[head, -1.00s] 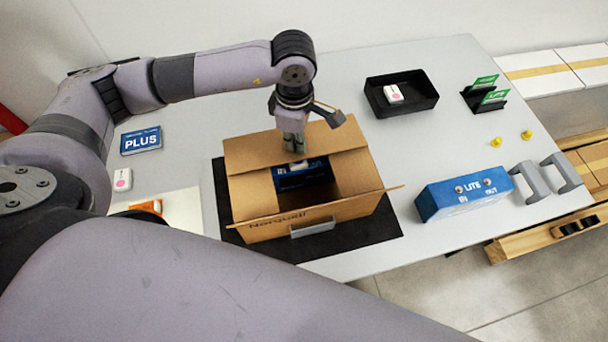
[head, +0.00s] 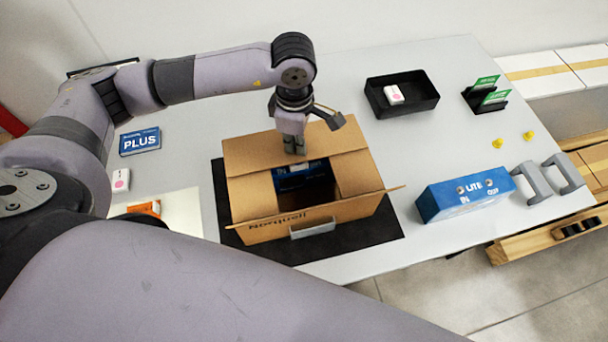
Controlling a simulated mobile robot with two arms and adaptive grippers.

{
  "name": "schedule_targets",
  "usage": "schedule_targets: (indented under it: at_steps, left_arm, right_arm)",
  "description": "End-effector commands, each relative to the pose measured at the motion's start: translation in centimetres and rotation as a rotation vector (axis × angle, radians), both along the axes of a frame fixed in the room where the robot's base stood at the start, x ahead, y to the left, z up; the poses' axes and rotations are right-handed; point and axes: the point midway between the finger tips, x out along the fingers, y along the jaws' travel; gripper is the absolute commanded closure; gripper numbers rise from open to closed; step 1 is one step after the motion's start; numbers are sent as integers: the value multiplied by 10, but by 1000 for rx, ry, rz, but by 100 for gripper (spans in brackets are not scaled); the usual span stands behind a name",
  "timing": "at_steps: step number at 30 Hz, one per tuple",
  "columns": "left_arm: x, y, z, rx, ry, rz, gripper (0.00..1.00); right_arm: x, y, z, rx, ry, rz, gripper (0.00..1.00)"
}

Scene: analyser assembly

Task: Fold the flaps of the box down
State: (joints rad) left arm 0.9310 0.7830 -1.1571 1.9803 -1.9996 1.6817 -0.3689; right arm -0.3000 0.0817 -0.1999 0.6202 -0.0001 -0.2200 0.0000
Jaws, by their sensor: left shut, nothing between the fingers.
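The open cardboard box (head: 290,222) stands on a black mat (head: 390,228) in the middle of the table. Its far flap (head: 245,155) leans inward over the far part of the opening. The left flap (head: 250,197) and right flap (head: 358,173) lie at the sides of the opening. The near flap shows as a thin edge (head: 385,191) sticking out past the right corner. My left gripper (head: 295,150) is shut and empty, pointing down at the far flap; whether it touches is unclear. A blue item (head: 298,180) is partly visible inside the box. My right gripper is out of view.
A black tray (head: 421,103) with a white item stands behind right. A blue LITE block (head: 465,196) and grey handles (head: 530,183) lie right. A blue PLUS card (head: 140,141) lies left. My large arm link covers the near left. Table between box and tray is clear.

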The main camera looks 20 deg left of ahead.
Motion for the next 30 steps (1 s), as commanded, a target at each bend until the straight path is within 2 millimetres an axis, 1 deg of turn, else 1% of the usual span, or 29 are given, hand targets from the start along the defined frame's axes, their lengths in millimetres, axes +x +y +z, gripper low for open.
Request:
schedule_targets:
  at_steps: [12, 16, 20, 30]
  left_arm:
    - [0, 0, -1, 0, 0, 0, 100]
    - [0, 0, 2, 0, -1, 0, 100]
    - [1, 0, 15, -1, -2, 0, 100]
    - [1, 0, 56, 0, -3, 0, 100]
  right_arm:
    - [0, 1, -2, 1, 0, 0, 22]
    - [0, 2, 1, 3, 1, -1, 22]
    - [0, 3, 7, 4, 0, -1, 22]
    - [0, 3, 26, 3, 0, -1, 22]
